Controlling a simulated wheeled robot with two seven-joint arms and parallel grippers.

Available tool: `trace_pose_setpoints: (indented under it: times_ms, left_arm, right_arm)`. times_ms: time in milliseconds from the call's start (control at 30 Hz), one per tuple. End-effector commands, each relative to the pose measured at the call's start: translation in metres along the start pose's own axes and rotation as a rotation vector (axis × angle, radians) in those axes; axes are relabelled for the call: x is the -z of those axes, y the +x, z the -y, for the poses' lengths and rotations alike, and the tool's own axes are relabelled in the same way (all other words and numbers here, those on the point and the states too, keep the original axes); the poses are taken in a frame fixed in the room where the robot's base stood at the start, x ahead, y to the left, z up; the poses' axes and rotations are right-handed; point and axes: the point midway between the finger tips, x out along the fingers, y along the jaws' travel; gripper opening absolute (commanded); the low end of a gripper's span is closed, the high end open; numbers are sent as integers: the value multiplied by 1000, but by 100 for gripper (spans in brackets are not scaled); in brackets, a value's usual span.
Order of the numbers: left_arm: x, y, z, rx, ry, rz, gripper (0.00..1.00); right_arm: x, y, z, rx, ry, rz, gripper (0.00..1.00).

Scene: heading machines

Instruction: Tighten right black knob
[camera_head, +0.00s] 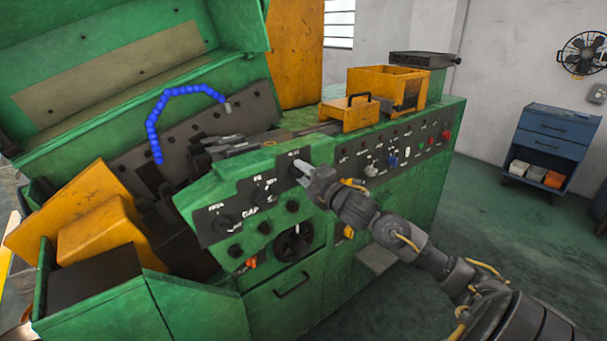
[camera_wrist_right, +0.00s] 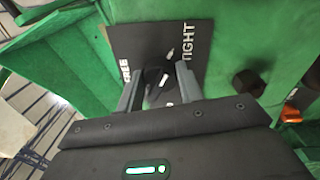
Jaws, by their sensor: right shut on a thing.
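The right black knob (camera_wrist_right: 156,77) sits on the dark panel of the green machine, between labels that read FREE and TIGHT in the right wrist view. My right gripper (camera_wrist_right: 158,84) is shut on this knob, with one finger on each side of it. In the head view my right gripper (camera_head: 302,168) reaches the upper right end of the black control panel (camera_head: 222,222), and its fingers hide much of the knob. My left gripper is not in view.
More black knobs (camera_head: 264,192) and a handwheel (camera_head: 294,243) are on the machine's front, left of and below my right gripper. A second panel with switches (camera_head: 393,160) lies to the right. Yellow boxes (camera_head: 350,112) stand on top. Open floor (camera_head: 490,230) lies right of the machine.

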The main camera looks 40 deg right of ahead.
Motion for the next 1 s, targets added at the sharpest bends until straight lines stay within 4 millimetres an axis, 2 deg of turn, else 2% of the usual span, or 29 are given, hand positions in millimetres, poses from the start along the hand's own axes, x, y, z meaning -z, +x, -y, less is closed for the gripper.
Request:
trace_pose_setpoints:
  times_ms: [267,300,433,767,867,1000]
  left_arm:
    - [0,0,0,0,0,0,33]
    - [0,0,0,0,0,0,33]
    - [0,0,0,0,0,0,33]
    - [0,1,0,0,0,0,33]
    - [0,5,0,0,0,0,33]
    - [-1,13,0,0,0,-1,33]
  right_arm:
    - [-1,0,0,-1,0,2,14]
    - [-1,0,0,-1,0,2,42]
    - [0,0,0,-1,-1,1,58]
    - [0,-2,1,0,-2,0,58]
    - [0,-11,3,2,-2,0,58]
    - [1,-34,4,2,-4,-2,58]
